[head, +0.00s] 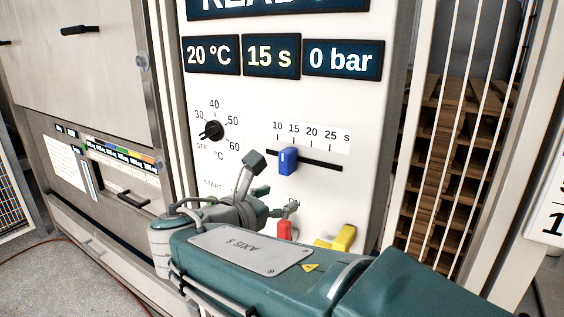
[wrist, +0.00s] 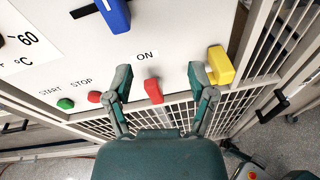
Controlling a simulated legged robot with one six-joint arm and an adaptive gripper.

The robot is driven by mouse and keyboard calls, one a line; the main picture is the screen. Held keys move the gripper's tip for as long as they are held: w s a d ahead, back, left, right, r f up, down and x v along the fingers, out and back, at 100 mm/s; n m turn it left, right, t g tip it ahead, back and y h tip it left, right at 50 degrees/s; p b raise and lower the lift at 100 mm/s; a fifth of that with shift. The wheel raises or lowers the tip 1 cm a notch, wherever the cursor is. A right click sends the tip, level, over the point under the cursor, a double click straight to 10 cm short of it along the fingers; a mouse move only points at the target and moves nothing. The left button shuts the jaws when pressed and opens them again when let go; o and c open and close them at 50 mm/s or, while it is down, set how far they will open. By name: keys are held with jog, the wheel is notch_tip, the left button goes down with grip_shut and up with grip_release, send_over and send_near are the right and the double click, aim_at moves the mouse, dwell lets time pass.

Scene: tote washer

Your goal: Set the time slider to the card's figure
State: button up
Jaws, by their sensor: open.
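The blue time slider knob (head: 288,161) sits in a dark slot on the white panel, near the 15 mark of the 10–25 s scale (head: 312,134). A dark display tile above it reads 15 s (head: 270,58). In the wrist view the knob (wrist: 114,14) is at the top edge, partly cut off. My gripper (head: 272,184) is open and empty, below the knob and apart from it. In the wrist view my gripper (wrist: 160,74) has its two fingers spread. A white card (head: 549,208) at the right edge is cut off; its figure is unreadable.
A red switch (wrist: 153,90) under ON shows between my fingers, with a yellow handle (wrist: 220,65) beside the right finger. Green (wrist: 65,103) and red (wrist: 95,97) buttons lie left. A temperature dial (head: 212,131) is left of the slider. White bars (head: 457,110) stand right.

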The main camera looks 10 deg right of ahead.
aim_at(282, 162)
jog(key=w+a+r+n+t, duration=0.2)
jog(key=a+r+n, duration=0.1)
jog(key=a, duration=0.2)
jog(key=x, duration=1)
jog(key=shift+d, duration=0.6)
jog(key=shift+c, duration=0.3)
